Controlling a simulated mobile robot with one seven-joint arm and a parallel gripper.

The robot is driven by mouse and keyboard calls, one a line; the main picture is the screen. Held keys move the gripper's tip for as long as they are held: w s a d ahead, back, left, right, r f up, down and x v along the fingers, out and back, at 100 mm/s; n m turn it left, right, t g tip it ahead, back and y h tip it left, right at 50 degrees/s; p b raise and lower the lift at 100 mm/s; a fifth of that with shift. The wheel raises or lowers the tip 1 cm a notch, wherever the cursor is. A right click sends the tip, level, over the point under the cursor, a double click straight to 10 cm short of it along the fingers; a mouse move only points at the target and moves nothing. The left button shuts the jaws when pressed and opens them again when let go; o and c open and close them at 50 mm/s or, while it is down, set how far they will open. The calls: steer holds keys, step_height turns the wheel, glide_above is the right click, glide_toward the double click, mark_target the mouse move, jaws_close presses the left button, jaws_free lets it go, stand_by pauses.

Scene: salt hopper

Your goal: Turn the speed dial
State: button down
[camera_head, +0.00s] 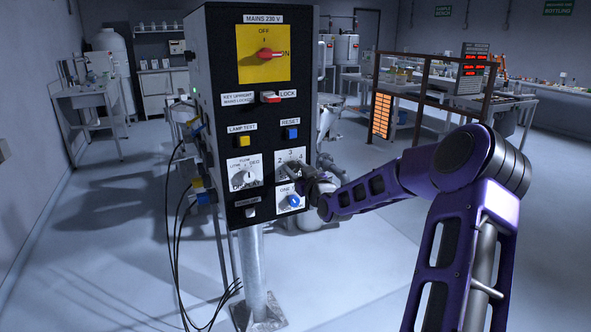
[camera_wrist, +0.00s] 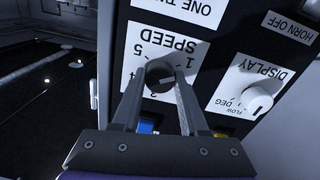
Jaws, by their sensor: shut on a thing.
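The speed dial (camera_wrist: 159,78) is a dark round knob on a white plate marked SPEED, upside down in the wrist view. A light line on its face points roughly right, near the 1. My gripper (camera_wrist: 161,84) has one finger on each side of the knob and is shut on it. In the head view my gripper (camera_head: 303,178) is at the lower right of the panel's front and covers most of the dial. The top of the white speed plate (camera_head: 291,155) shows above it.
The dark control box (camera_head: 222,120) stands on a metal post. Close around the speed plate are the display dial (camera_head: 243,175), the blue reset button (camera_head: 291,133), the yellow lamp test button (camera_head: 242,140) and a blue knob (camera_head: 294,201). The red mains switch (camera_head: 271,54) is above.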

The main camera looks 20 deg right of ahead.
steer(key=shift+m, duration=0.4)
steer(key=m, duration=0.5)
steer(key=shift+d+m, duration=0.1)
steer(key=shift+m, duration=0.2)
steer(key=m+p, duration=0.1)
steer(key=m, duration=0.4)
steer(key=shift+m, duration=0.3)
steer(key=shift+f, duration=0.1)
steer(key=shift+c, duration=2.2)
jaws_free()
steer(key=shift+s, duration=0.15)
steer(key=s+p, duration=0.1)
steer(key=s, duration=1.6)
steer(key=shift+d+r+p, duration=0.2)
steer(key=shift+r+p, duration=0.1)
steer(key=shift+p, duration=0.1)
